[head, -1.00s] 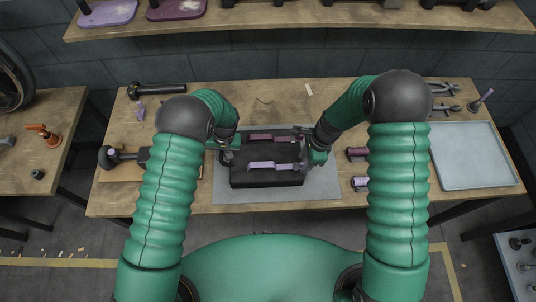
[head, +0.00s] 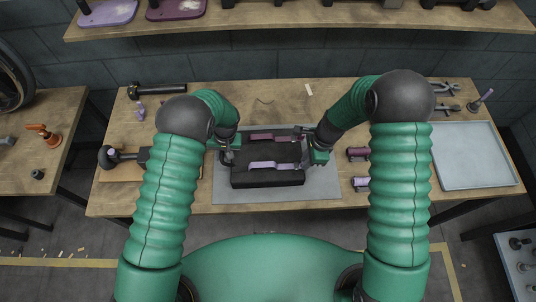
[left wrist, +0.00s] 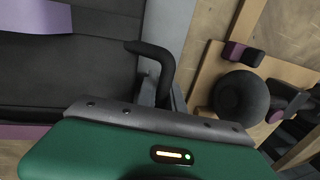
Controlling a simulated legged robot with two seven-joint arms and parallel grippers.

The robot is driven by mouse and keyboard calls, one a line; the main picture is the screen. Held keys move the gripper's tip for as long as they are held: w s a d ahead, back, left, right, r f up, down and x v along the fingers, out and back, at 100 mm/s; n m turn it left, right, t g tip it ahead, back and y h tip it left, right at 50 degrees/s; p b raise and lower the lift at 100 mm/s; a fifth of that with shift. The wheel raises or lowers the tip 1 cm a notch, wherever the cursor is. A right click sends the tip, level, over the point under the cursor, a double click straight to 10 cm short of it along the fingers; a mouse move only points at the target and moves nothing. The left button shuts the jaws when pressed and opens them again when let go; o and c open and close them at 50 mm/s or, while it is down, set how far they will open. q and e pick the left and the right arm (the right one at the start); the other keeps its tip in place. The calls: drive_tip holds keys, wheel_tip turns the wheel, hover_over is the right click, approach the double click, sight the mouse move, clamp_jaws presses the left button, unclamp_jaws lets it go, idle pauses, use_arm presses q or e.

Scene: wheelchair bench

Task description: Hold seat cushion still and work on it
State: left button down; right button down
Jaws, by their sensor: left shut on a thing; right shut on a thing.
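The black seat cushion (head: 268,179) lies on a grey mat on the bench. A maroon strip (head: 272,137) runs along its far part and a lilac strip (head: 275,165) along its near part. My left gripper (head: 230,153) is shut on the cushion's left edge. The left wrist view shows the cushion's dark surface (left wrist: 70,75) beside a hooked black piece (left wrist: 158,65). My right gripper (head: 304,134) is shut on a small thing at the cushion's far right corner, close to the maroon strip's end. That thing is too small to make out.
The grey mat (head: 270,196) shows around the cushion. Maroon and lilac-ended parts (head: 358,154) lie right of it. A pale tray (head: 475,158) is at the right, with pliers (head: 441,88) behind. A mallet (head: 121,157) lies on a board at the left.

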use_arm(q)
drive_tip(key=shift+a, duration=0.25)
use_arm(e)
drive_tip(key=shift+d, duration=3.35)
use_arm(q)
drive_tip(key=shift+d, duration=0.1)
use_arm(e)
drive_tip(key=c, duration=1.2)
unclamp_jaws()
drive_tip(key=shift+a, duration=0.15)
drive_tip(key=shift+c, duration=0.2)
drive_tip(key=a+v, duration=0.1)
drive_tip(key=v, duration=0.6)
drive_tip(key=shift+a, duration=0.3)
drive_tip(key=shift+r, duration=0.1)
use_arm(q)
drive_tip(key=c, duration=1.4)
unclamp_jaws()
drive_tip(key=shift+o, duration=0.2)
drive_tip(key=shift+d, duration=0.1)
